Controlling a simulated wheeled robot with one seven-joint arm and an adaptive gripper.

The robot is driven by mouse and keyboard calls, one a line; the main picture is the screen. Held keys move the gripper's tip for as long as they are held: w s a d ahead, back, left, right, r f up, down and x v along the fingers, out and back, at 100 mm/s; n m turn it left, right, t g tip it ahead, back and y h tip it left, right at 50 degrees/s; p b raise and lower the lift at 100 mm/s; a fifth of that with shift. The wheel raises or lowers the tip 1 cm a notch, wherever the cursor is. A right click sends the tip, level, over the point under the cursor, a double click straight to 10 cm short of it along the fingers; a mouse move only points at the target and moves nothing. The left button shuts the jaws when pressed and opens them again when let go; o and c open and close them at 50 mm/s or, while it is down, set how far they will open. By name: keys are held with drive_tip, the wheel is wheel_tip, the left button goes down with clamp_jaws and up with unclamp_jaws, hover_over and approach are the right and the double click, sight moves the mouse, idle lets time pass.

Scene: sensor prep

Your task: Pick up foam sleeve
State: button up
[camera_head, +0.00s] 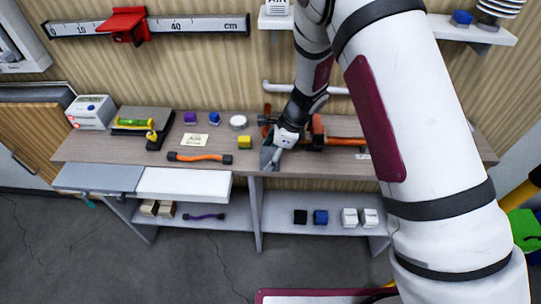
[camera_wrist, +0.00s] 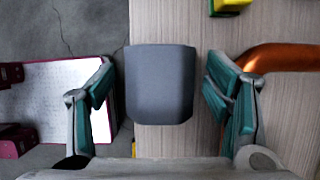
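A dark grey, slightly tapered piece (camera_wrist: 160,85), which looks like the foam sleeve, lies at the edge of the wooden bench top. In the head view, a grey patch beside my gripper (camera_head: 266,157) appears to be the same piece, partly hidden by the gripper. My gripper (camera_head: 277,156) reaches down over the bench's front edge. In the wrist view, its two green-padded fingers (camera_wrist: 162,92) are apart, on either side of the grey piece. A gap shows on each side of it. I cannot tell its height relative to the fingertips.
An orange-handled tool (camera_head: 345,140) lies close right of my gripper. A yellow block (camera_head: 245,142) and an orange-and-black tool (camera_head: 200,157) lie to its left. A white drawer (camera_head: 185,184) stands out below the bench top. Several small blocks sit on the lower shelf (camera_head: 285,222).

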drive_tip(key=c, duration=0.7)
drive_tip(key=shift+r, duration=0.1)
